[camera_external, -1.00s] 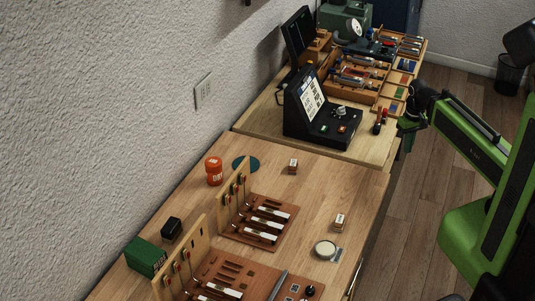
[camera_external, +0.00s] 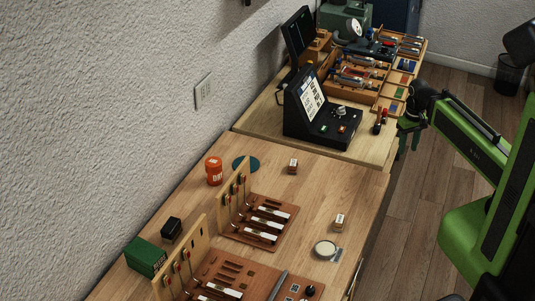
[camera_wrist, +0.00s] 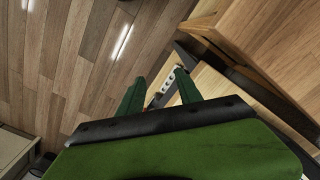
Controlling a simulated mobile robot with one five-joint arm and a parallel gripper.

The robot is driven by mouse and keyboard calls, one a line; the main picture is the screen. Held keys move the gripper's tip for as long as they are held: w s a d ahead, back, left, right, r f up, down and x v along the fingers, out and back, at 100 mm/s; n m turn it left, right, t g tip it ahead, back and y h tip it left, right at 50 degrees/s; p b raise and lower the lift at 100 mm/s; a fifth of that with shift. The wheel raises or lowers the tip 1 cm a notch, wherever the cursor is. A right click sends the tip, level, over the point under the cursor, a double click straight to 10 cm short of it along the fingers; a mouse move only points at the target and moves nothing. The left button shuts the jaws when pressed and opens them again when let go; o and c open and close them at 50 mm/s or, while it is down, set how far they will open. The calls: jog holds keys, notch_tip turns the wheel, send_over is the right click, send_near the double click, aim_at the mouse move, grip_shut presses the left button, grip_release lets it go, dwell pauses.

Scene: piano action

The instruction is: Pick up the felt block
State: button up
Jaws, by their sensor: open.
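I cannot tell for sure which thing is the felt block. Two small brown blocks with pale labels lie on the near bench, one toward the back (camera_external: 292,166) and one near the right edge (camera_external: 340,222). A small black block (camera_external: 171,228) and a green box (camera_external: 146,257) stand near the wall. My gripper (camera_external: 404,143) is beside the benches' right edge, over the floor side, fingers pointing down, well apart from these blocks. In the wrist view my gripper (camera_wrist: 160,88) shows two green fingers spread apart with nothing held between them.
Wooden racks with tools (camera_external: 262,222) fill the near bench's middle and front. An orange jar (camera_external: 214,171) and a round pale dish (camera_external: 325,249) stand there too. The far bench holds a black console (camera_external: 312,110) and tool trays. Bare wood lies between the two brown blocks.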

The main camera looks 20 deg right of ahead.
jog(key=shift+o, duration=0.7)
